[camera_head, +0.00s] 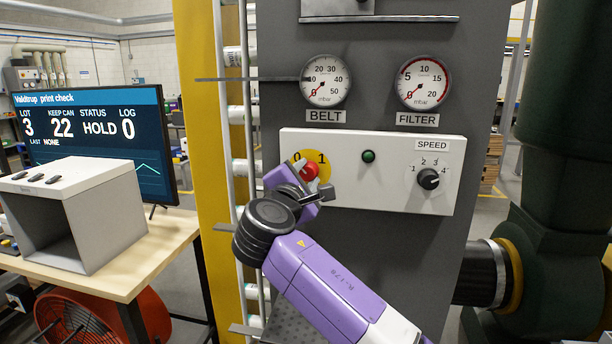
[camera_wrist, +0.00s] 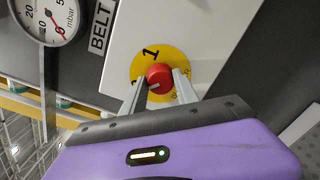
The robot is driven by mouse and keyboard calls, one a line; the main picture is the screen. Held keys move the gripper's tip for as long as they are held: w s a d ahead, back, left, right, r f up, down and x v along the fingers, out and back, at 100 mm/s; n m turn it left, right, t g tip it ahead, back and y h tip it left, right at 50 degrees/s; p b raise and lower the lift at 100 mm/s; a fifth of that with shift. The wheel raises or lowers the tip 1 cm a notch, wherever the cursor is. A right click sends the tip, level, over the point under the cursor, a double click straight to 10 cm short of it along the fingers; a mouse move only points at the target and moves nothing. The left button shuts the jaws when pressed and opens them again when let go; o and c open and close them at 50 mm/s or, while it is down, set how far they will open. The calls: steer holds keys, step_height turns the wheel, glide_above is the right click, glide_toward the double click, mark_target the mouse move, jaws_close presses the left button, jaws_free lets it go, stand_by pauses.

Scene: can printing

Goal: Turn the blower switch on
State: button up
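The blower switch (camera_head: 309,171) is a red round knob on a yellow disc marked 0 and 1, on a white control panel (camera_head: 385,204). In the wrist view the red knob (camera_wrist: 160,77) has a pale mark that seems to point toward the partly hidden 0. My gripper (camera_head: 312,183) is at the knob. In the wrist view my gripper (camera_wrist: 159,84) has one finger on each side of the knob, close to its edges. Whether the fingers press on it I cannot tell. The lower part of the disc is partly hidden by the gripper.
A green lamp (camera_head: 368,156) and a SPEED dial (camera_head: 428,179) sit right of the switch. The BELT gauge (camera_head: 325,81) and FILTER gauge (camera_head: 422,83) are above the panel. A monitor (camera_head: 95,140) and grey box (camera_head: 80,213) stand on a bench at left.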

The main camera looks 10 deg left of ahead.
jaws_close()
steer(key=shift+f+m+b, duration=0.1)
steer(key=shift+m+b, duration=0.2)
steer(key=shift+f+m+b, duration=0.1)
steer(key=shift+m+b, duration=0.65)
steer(key=shift+m, duration=0.15)
steer(key=m+b, duration=0.3)
steer(key=m, duration=0.1)
steer(key=m+b, duration=0.3)
steer(key=m, duration=0.3)
steer(key=shift+d+m+y, duration=0.1)
steer(key=shift+m+y, duration=0.2)
steer(key=m+b, duration=0.2)
steer(key=m, duration=0.2)
steer(key=shift+g, duration=0.3)
steer(key=shift+m, duration=0.4)
